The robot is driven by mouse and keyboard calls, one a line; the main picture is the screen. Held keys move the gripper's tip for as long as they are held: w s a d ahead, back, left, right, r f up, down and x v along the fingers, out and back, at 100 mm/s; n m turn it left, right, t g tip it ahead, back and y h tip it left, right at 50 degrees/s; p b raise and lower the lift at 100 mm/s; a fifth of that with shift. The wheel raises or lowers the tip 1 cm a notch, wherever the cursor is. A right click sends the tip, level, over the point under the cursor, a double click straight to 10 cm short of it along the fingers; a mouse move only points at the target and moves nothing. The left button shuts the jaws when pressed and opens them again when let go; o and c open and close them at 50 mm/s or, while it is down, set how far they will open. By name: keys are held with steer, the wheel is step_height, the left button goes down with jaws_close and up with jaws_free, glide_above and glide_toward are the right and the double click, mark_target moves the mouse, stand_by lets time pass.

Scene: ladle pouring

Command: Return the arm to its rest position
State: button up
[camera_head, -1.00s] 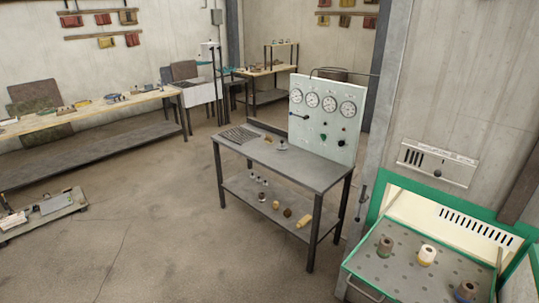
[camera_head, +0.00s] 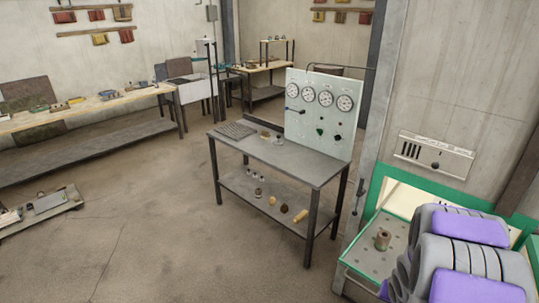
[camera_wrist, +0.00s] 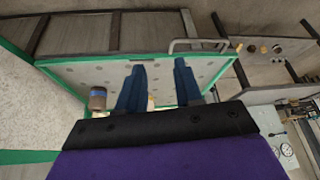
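My arm fills the lower right of the head view, with grey and purple segments over the green-rimmed bench; my gripper is hidden there. In the wrist view my gripper (camera_wrist: 159,66) shows two blue fingers spread apart, with nothing seen held between their tips. It is in front of the perforated plate of the green-rimmed bench (camera_wrist: 85,72). No ladle can be made out in either view.
A brown cylinder with a blue band (camera_wrist: 97,100) shows by the left finger. A grey table with a gauge panel (camera_head: 320,110) stands left of the bench. Open floor lies farther left.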

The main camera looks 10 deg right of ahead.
steer(key=s+a+r+n+g+y, duration=0.1)
steer(key=s+a+r+n+g, duration=0.1)
steer(key=s+a+r, duration=0.4)
steer(key=s+a+r+n+g+y+b, duration=0.1)
steer(key=s+a+r+n+g, duration=0.1)
steer(key=s+a+r, duration=0.4)
steer(key=s+a+r+n+g+b, duration=0.1)
steer(key=s+a+r, duration=0.5)
steer(key=s+a, duration=0.7)
steer(key=shift+s+a+r+n+g+y, duration=0.15)
steer(key=shift+a+n+g+y, duration=0.35)
steer(key=shift+a+n, duration=0.65)
